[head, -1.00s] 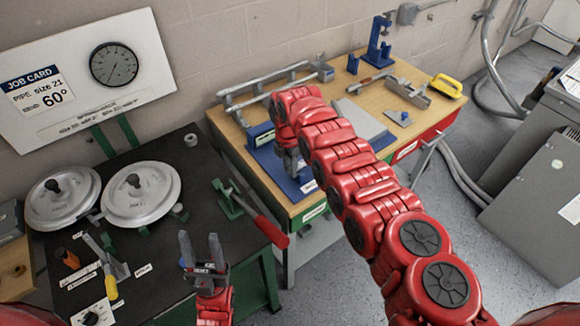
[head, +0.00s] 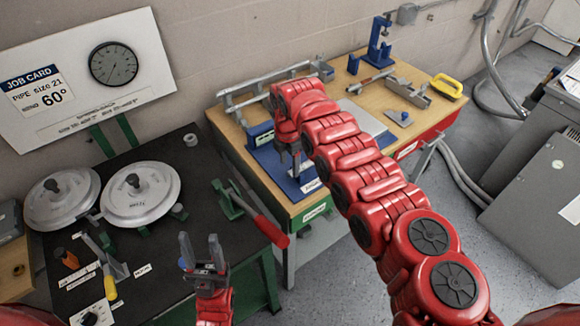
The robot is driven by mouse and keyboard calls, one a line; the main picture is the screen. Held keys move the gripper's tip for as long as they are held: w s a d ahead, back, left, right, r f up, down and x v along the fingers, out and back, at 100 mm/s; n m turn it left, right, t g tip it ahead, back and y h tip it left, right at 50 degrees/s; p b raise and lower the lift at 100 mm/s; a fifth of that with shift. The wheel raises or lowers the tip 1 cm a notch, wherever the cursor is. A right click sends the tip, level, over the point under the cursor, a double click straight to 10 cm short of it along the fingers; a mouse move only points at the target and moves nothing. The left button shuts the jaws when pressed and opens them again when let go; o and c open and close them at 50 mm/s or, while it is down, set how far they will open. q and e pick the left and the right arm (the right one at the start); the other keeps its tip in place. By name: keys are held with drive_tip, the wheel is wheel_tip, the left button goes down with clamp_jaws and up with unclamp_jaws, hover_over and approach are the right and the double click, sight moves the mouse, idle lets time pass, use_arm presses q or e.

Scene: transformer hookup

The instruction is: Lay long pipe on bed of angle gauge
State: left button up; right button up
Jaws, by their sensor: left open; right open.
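The angle gauge looks to be the blue device with a small green panel (head: 262,135) and a flat blue base (head: 270,160) on the wooden bench. My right gripper (head: 289,158) is open and points down over this base; the wrist hides part of it. I cannot make out a pipe between its fingers or on the bed. Long grey pipes (head: 262,85) lie on a rack along the back of the bench; I cannot tell which is the task's pipe. My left gripper (head: 201,246) is open and empty, pointing up in front of the dark table.
The dark table (head: 160,245) holds two round metal discs (head: 140,193) and a red-handled green tool (head: 245,205). The wooden bench also carries a grey plate (head: 362,118), a blue stand (head: 379,45) and a yellow-handled tool (head: 446,86). A grey cabinet (head: 530,165) stands at right.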

wheel_tip(320, 180, up, 16)
drive_tip(key=b, duration=0.3)
drive_tip(key=shift+s+a+f, duration=0.2)
drive_tip(key=shift+s, duration=0.15)
